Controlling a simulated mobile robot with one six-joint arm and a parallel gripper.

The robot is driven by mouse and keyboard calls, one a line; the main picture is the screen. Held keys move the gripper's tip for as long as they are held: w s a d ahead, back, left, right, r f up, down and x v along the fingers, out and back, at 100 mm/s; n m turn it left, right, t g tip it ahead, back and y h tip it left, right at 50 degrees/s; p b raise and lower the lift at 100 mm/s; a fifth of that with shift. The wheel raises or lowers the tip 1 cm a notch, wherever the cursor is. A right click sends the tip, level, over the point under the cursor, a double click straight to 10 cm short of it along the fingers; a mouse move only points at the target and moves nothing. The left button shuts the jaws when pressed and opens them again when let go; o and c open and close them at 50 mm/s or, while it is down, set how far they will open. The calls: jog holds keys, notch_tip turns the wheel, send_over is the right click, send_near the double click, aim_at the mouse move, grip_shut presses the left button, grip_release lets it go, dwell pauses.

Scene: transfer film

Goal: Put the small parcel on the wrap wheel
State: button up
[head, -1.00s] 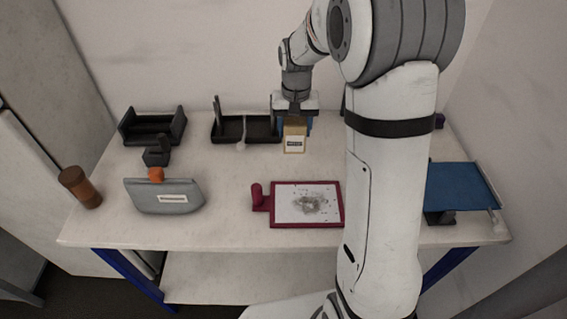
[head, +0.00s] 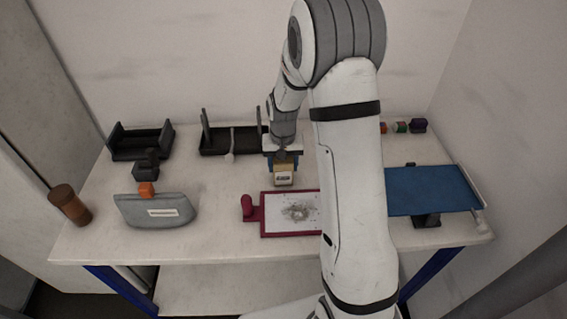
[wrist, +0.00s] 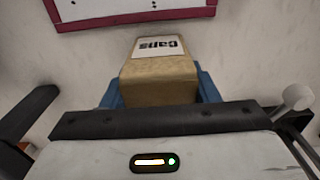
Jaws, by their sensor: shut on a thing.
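The small parcel is a tan block with a white label (head: 284,180), hanging just behind the red-framed board in the head view. In the wrist view the label on the parcel (wrist: 160,80) reads "Caps". My gripper (head: 283,165) is shut on the parcel, with blue fingers on both sides of it. The parcel looks held above the table, but the height is hard to judge. I cannot tell which thing is the wrap wheel. My arm covers part of the table right of the parcel.
The red-framed board (head: 263,226) lies in front of the parcel. Two black holders (head: 142,146) (head: 222,141) stand at the back left. A grey labelled pouch (head: 156,208), a brown cylinder (head: 70,204), a blue panel (head: 432,190) and small coloured blocks (head: 418,126) are also on the table.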

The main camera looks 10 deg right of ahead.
jog(key=shift+f, duration=0.2)
jog(key=o, duration=1.1)
jog(key=shift+r, duration=0.1)
